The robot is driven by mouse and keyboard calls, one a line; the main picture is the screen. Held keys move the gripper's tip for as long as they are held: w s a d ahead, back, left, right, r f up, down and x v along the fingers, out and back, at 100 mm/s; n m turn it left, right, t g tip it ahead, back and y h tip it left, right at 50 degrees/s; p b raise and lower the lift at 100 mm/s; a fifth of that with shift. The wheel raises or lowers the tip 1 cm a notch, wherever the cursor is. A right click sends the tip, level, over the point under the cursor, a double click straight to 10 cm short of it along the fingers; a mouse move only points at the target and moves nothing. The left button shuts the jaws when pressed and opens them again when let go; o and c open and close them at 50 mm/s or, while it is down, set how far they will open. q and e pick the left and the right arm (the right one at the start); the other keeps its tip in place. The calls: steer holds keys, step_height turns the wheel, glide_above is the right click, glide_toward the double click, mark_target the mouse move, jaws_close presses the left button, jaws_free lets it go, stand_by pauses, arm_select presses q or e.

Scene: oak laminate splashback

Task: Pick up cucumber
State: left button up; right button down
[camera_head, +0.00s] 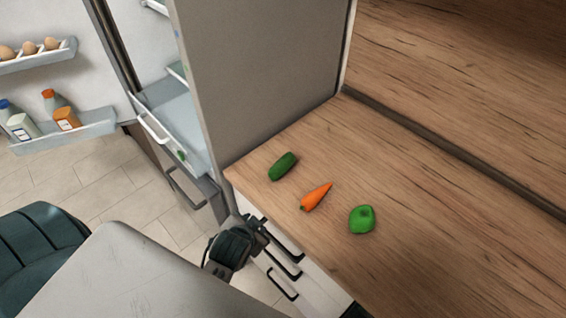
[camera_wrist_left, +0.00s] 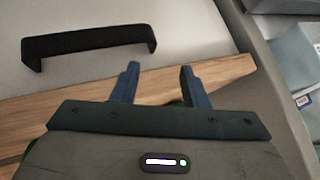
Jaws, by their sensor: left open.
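The dark green cucumber (camera_head: 283,166) lies on the wooden counter (camera_head: 440,240), near its left corner beside the fridge. My left gripper (camera_head: 259,228) is in front of the counter's front edge, below and apart from the cucumber. In the left wrist view its two blue fingers (camera_wrist_left: 162,86) are spread, with nothing held between them and the counter edge behind. Slivers of green show behind the gripper body there, too little to tell what they are. My right gripper is not in view.
An orange carrot (camera_head: 316,197) and a green pepper-like vegetable (camera_head: 362,219) lie right of the cucumber. The fridge side (camera_head: 265,70) rises behind it. Drawers with black handles (camera_head: 283,282) are below the counter. The counter's right part is clear.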

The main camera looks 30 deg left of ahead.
arm_select(q)
steer(key=w+d+r+m+t, duration=0.1)
steer(key=w+r, duration=0.1)
steer(key=w+r+m+t+y, duration=0.1)
steer(key=w+r+t, duration=0.1)
steer(key=w+r, duration=0.1)
steer(key=w+d+r+t, duration=0.1)
steer(key=w+r, duration=0.1)
steer(key=shift+w+d+r+m+t, duration=0.15)
steer(key=shift+w+d+m+t, duration=0.15)
steer(key=shift+w+m, duration=0.1)
steer(key=shift+w+d, duration=0.1)
steer(key=shift+w, duration=0.25)
steer(key=b, duration=0.3)
glide_toward(285, 166)
steer(key=shift+w+f, duration=0.8)
steer(key=shift+w, duration=0.25)
steer(key=shift+w+a+f, duration=0.1)
steer(key=shift+w+a, duration=0.15)
steer(key=shift+w, duration=0.05)
steer(key=shift+w+a+f+b, duration=0.1)
steer(key=shift+w+f+b, duration=0.2)
steer(key=shift+b, duration=0.4)
steer(key=b+x, duration=0.1)
steer(key=x, duration=0.1)
steer(key=b+x, duration=0.2)
steer(key=shift+w+a+r, duration=0.15)
steer(key=shift+w, duration=0.1)
steer(key=shift+r, duration=0.1)
steer(key=shift+s, duration=0.1)
